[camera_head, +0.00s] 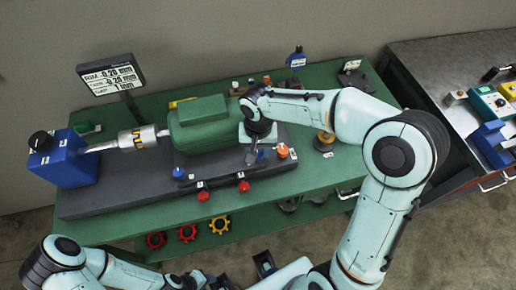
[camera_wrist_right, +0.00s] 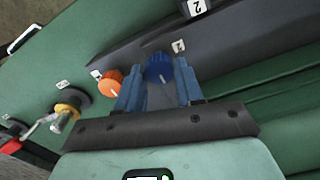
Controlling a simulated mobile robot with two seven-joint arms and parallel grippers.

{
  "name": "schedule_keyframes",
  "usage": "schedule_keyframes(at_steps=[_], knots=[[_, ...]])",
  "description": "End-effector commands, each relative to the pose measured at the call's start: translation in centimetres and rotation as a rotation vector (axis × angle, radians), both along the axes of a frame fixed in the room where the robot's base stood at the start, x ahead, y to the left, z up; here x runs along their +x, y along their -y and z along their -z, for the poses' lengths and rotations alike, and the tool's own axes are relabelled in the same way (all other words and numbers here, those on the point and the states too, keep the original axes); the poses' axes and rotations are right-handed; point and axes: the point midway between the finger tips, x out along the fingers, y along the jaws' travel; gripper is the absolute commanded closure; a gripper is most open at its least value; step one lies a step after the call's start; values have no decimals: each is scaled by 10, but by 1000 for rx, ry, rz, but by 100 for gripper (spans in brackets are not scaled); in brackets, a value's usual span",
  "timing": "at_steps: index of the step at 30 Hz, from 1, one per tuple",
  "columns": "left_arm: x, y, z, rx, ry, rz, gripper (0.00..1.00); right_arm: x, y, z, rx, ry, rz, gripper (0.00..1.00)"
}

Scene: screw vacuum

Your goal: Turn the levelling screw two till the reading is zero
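My right gripper (camera_head: 254,156) is over the right end of the dark base plate (camera_head: 120,196), beside the green machine (camera_head: 198,128). In the right wrist view its two blue fingers (camera_wrist_right: 158,88) stand apart on either side of a blue knob (camera_wrist_right: 158,68) with a white pointer line. I cannot tell whether they touch it. The tag beside this knob looks like a 4; a tag 2 (camera_wrist_right: 197,7) shows farther off. The display (camera_head: 110,77) reads -0.20 mm on its two upper lines and 1 mm on the third. My left gripper (camera_head: 265,264) is partly visible at the bottom, its opening unclear.
An orange knob (camera_head: 282,150) is close beside the right gripper. Two red knobs (camera_head: 203,196) (camera_head: 243,187) and another blue knob (camera_head: 178,172) line the front. A blue box (camera_head: 65,160) stands left. Coloured handwheels (camera_head: 187,232) lie on the lower shelf.

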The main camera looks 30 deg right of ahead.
Motion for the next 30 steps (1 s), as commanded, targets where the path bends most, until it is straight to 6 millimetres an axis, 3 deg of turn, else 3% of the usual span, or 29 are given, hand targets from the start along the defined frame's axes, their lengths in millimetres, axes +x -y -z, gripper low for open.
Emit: schedule_keyframes(at_steps=[1, 3, 17, 30], knots=[[0, 0, 0, 0, 0, 0, 57, 0, 0, 0, 0, 0, 0, 81], [0, 0, 0, 0, 0, 0, 57, 0, 0, 0, 0, 0, 0, 98], [1, 0, -1, 0, 1, 0, 57, 0, -1, -1, 0, 0, -95, 98], [4, 0, -8, 0, 4, 0, 57, 0, -2, -1, 0, 0, -471, 98]])
